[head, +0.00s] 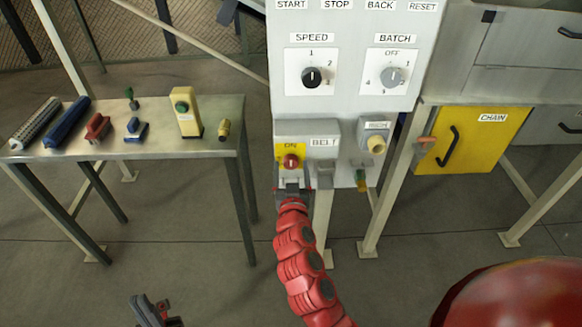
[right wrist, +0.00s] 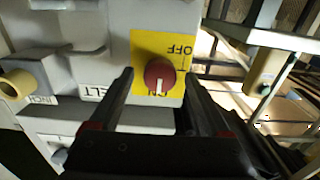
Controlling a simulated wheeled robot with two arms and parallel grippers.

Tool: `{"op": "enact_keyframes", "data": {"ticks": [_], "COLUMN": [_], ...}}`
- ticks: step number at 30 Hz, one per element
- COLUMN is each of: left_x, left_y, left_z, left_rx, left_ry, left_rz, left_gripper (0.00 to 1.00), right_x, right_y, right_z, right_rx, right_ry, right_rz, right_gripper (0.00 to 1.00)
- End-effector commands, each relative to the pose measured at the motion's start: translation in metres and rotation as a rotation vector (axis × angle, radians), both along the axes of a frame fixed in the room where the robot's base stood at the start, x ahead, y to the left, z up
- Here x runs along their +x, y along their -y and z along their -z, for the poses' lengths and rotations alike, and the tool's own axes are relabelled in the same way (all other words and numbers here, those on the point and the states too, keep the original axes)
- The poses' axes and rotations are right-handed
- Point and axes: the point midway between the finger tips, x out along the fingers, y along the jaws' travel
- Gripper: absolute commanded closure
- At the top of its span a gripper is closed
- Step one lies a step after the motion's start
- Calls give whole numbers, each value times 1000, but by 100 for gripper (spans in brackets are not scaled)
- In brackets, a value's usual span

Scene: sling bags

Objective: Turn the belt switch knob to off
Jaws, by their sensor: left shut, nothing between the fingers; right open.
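The belt switch knob (head: 291,161) is a small red knob on a yellow plate (head: 283,150), left of the BELT label. In the right wrist view the knob (right wrist: 160,72) shows upside down, and its white mark points to the ON lettering. OFF stands at the plate's opposite end. My right gripper (head: 291,184) is open just below the knob in the head view. In the right wrist view its fingers flank the knob with gaps on both sides; whether the tips reach around it I cannot tell. My left gripper (head: 150,312) is shut and empty at the bottom, far from the panel.
SPEED (head: 312,77) and BATCH (head: 393,77) dials sit above on the panel. A beige INCH knob (head: 376,145) is to the right. A side table (head: 215,143) on the left holds several tools and a yellow box. A yellow CHAIN door (head: 480,140) is at right.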

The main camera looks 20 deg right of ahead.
Motion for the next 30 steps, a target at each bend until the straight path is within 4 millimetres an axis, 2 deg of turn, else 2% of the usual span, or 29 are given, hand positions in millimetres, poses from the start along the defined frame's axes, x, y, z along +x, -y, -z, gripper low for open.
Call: {"op": "enact_keyframes", "data": {"ticks": [8,22,30], "left_x": [0,0,0], "left_y": [0,0,0], "left_z": [0,0,1], "left_rx": [0,0,0], "left_ry": [0,0,0], "left_rz": [0,0,0], "left_gripper": [100,100,100], "right_x": [2,1,1], "right_y": [0,0,0], "right_z": [1,1,1], "right_rx": [0,-1,-24], "right_ry": [-1,0,-6], "right_rz": [0,-1,-1], "right_gripper": [19,100,100]}}
